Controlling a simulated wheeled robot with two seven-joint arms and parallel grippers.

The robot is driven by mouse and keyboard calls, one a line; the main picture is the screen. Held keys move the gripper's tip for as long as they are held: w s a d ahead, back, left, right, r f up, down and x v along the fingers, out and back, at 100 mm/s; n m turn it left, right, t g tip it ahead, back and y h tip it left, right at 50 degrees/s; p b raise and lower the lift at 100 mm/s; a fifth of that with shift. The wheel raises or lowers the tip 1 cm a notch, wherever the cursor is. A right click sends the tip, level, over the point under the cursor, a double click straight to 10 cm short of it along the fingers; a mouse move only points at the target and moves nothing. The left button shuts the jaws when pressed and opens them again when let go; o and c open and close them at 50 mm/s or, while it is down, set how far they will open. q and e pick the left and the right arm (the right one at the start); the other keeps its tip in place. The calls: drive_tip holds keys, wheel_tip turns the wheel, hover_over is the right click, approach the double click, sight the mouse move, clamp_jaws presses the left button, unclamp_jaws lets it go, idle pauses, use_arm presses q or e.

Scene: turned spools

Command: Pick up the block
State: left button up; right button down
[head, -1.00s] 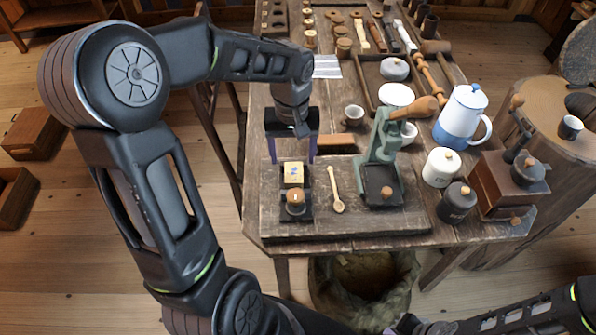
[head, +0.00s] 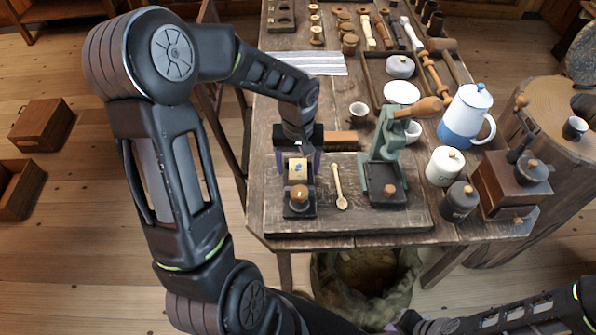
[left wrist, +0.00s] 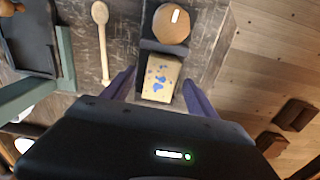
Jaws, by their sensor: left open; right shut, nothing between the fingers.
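The block (head: 297,170) is cream with blue marks on top. It sits at the back of a small dark stand, behind a round wooden knob (head: 299,193). In the left wrist view the block (left wrist: 161,78) lies between the two purple fingers of my left gripper (left wrist: 159,84), with a gap on each side. In the head view my left gripper (head: 298,163) is open and points down around the block. Whether the fingers touch it is not clear. Of my right arm only links show at the lower right; its gripper is not seen.
A brown bar (head: 340,138) and a small cup (head: 358,112) lie behind. A blue-white pot (head: 466,115) is farther right.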

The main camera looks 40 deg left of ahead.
use_arm(q)
wheel_tip(320, 180, down, 2)
drive_tip(key=shift+f, duration=0.1)
drive_tip(key=shift+c, duration=0.6)
clamp_jaws()
idle(0.5)
